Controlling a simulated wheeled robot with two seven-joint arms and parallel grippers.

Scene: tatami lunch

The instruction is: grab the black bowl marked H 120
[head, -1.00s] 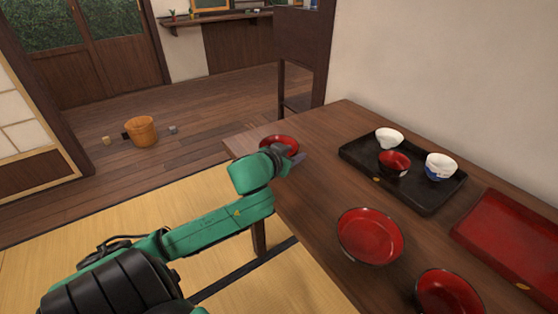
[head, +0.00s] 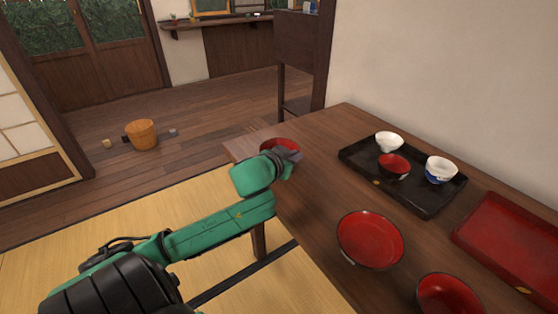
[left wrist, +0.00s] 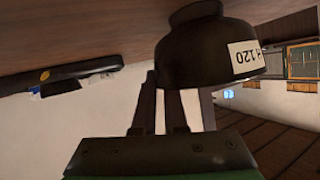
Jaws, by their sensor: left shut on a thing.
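The black bowl marked H 120 (left wrist: 205,52) fills the top middle of the left wrist view, with its white label on the side. In the head view the bowl (head: 279,143) shows its red inside at the table's far left corner. My left gripper (head: 291,155) is at its near rim and hides part of it. In the left wrist view my left gripper's fingers (left wrist: 172,92) meet the bowl's rim, shut on it. The bowl looks level and on or very close to the table; I cannot tell which. My right gripper is out of view.
The wooden table (head: 315,180) also bears two red-lined bowls, one mid-table (head: 370,238) and one nearer (head: 447,295). A black tray (head: 425,203) holds two white bowls and a small red-lined one. A red tray (head: 510,240) lies at right. A wooden bucket (head: 142,134) stands on the floor.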

